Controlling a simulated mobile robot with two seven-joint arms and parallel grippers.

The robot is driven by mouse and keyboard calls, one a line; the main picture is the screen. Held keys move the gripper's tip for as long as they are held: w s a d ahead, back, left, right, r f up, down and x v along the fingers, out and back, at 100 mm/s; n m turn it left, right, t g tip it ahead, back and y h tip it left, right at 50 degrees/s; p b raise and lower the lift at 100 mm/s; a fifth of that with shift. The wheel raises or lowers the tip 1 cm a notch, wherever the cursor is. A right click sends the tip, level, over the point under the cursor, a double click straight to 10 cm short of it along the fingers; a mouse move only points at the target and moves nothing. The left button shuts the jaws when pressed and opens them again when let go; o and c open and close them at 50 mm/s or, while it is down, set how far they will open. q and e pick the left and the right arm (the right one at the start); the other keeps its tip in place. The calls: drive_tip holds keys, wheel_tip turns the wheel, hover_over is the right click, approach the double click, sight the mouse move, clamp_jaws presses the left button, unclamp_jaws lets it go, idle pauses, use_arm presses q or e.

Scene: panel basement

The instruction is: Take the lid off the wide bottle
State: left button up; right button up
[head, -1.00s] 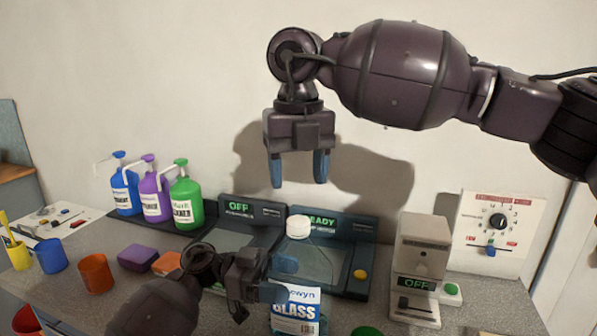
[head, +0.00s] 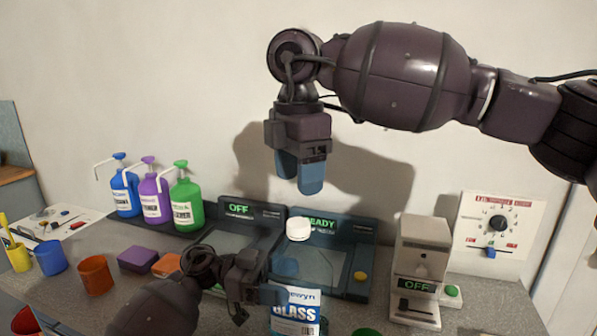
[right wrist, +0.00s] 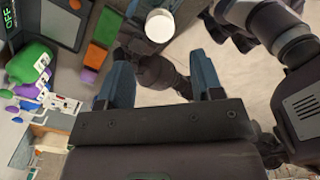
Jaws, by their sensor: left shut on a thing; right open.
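The wide bottle (head: 298,301) is clear, with a blue and white "GLASS" label, and stands upright at the front of the counter. Its white lid (head: 298,228) sits on top; the lid also shows in the right wrist view (right wrist: 160,25), beyond the fingers. My left gripper (head: 273,294) is shut on the bottle's body from the left, partly covering its label. My right gripper (head: 299,180) is open and empty, pointing down above the lid with a clear gap; its blue fingers (right wrist: 162,80) show apart in the right wrist view.
Blue (head: 125,190), purple (head: 154,194) and green (head: 187,202) pump bottles stand at the back left. A grey device (head: 420,268) stands right of the bottle. Panels (head: 325,252) lie behind it.

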sight(299, 222)
drive_tip(key=shift+f+m, duration=0.15)
drive_tip(key=shift+m, duration=0.15)
drive_tip(key=shift+f, duration=3.9)
